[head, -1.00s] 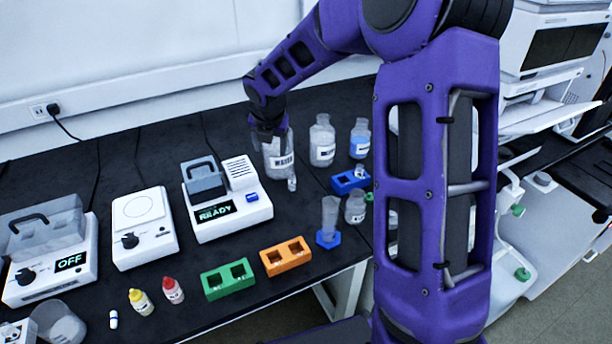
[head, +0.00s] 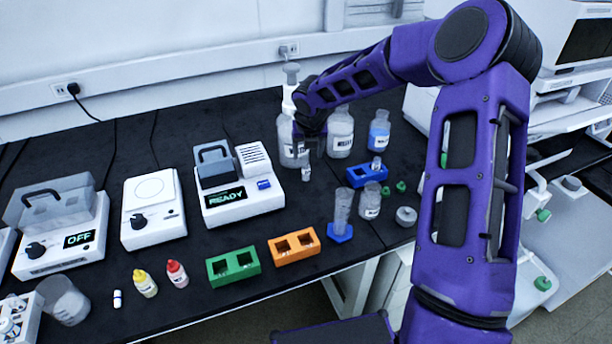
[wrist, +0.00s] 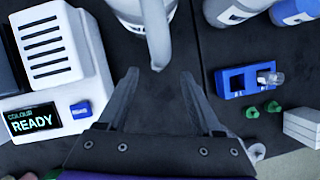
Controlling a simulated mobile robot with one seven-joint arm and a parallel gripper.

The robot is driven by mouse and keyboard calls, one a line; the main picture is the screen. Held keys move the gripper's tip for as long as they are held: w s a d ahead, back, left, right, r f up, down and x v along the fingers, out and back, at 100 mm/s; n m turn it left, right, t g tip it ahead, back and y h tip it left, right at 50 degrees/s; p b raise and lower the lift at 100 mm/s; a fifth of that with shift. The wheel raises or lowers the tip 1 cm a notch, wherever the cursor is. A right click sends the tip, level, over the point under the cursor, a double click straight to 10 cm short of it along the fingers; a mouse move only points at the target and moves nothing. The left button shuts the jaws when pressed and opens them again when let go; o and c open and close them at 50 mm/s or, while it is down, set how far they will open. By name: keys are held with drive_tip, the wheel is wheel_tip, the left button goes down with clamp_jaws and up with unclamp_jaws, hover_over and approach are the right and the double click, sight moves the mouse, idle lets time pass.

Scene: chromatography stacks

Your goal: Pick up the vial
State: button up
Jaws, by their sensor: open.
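A small clear vial (head: 376,164) stands in the blue two-slot rack (head: 353,176), right of my gripper (head: 312,150). In the wrist view the vial (wrist: 270,78) sits in the right-hand slot of the rack (wrist: 234,94), outside my right finger. My gripper (wrist: 160,76) is open, with nothing between its fingers. A small pale object (head: 306,173) shows just below the gripper in the head view; I cannot tell what it is.
A wash bottle (head: 290,148) stands close by my gripper; its pale spout (wrist: 157,45) reaches toward the finger gap. Other bottles (head: 341,134) stand behind the rack. The READY instrument (head: 238,190) is to the left, a cylinder (head: 342,208) in front.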

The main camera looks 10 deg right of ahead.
sight(306, 163)
drive_tip(key=b+x, duration=0.1)
drive_tip(key=x, duration=0.5)
drive_tip(key=shift+w+a+f+b, duration=0.15)
drive_tip(key=shift+w+f+b, duration=0.05)
drive_tip(key=shift+f+b, duration=0.15)
clamp_jaws()
